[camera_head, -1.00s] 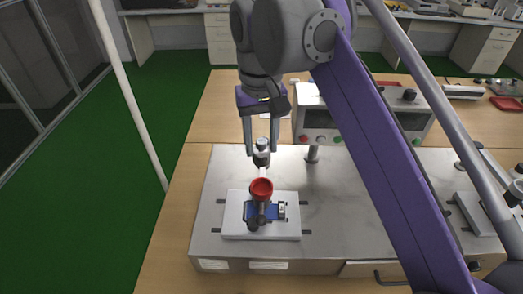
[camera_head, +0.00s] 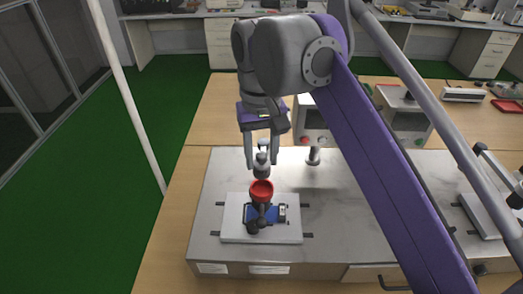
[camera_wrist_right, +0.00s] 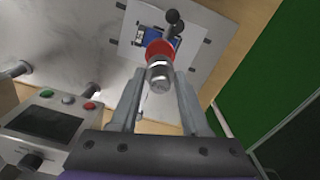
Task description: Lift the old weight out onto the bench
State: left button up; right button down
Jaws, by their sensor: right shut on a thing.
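The weight, a small grey metal cylinder with a narrower top (camera_head: 261,170), is between the fingers of my right gripper (camera_head: 262,160). The gripper is shut on it. The right wrist view also shows the weight (camera_wrist_right: 160,76) between the fingertips (camera_wrist_right: 160,80). A red cup-like holder (camera_head: 262,189) stands directly below the weight in the head view; whether the weight's lower end is inside it or just above it, I cannot tell. The holder belongs to a blue and dark fixture (camera_head: 268,213) on a white plate (camera_head: 233,228). My left gripper is not in view.
The grey metal bench top (camera_head: 340,225) has bare room right of the plate, partly behind my right arm. A box with a screen and buttons (camera_head: 312,112) stands behind it. A short metal post (camera_head: 313,156) rises near the gripper. Another plate fixture (camera_head: 490,215) is at right.

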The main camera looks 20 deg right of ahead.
aim_at(262, 168)
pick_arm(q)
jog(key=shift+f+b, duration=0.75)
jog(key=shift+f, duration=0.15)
pick_arm(e)
jog(key=shift+f, duration=1.6)
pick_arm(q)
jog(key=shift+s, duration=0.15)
